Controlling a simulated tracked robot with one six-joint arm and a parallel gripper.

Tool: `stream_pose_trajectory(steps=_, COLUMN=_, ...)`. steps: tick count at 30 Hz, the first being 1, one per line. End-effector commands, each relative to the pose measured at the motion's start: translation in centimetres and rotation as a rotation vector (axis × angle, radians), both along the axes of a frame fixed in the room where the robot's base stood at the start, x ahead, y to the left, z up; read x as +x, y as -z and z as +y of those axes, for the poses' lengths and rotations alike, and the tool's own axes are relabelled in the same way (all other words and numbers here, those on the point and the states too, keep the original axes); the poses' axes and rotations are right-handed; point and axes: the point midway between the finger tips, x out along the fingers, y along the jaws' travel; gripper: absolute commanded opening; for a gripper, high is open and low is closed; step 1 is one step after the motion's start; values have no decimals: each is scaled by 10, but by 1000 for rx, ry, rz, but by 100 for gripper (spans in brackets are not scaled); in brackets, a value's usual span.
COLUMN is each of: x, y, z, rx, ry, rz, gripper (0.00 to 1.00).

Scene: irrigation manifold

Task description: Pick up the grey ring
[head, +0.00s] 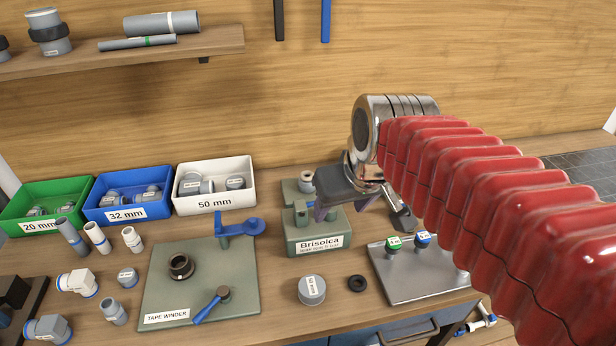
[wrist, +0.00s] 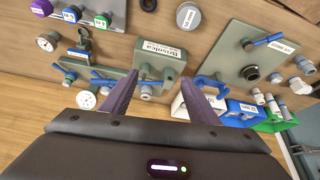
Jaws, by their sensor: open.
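A small dark ring (head: 357,283), nearly black, lies flat on the bench between a grey "50 mm" cap and the metal plate. It also shows at the top edge of the wrist view (wrist: 148,5). A second dark ring-shaped part (head: 181,267) sits on the green tape winder plate (head: 222,292). No other loose ring shows clearly. My gripper (head: 362,212) is open and empty, above and behind the loose ring, near the Brisolca block. In the wrist view its purple fingers (wrist: 159,78) are spread apart, with the block beyond them.
The Brisolca block (head: 318,243) stands behind the loose ring. The grey cap (head: 312,290) is close on its left. The metal plate (head: 420,269) with green and blue-topped parts is on its right. Green, blue and white bins (head: 215,184) stand at the back left.

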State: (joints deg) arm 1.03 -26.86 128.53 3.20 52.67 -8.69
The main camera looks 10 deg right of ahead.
Motion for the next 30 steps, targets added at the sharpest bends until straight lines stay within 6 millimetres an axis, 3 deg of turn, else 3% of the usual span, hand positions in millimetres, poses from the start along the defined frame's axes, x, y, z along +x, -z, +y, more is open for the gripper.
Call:
stream_pose_trajectory(steps=15, x=106, y=-10, z=-8, rx=-6, ry=-112, rz=34, gripper=55)
stream_pose_trajectory(steps=30, x=208, y=11, z=-22, rx=-5, ry=-224, rz=55, gripper=55)
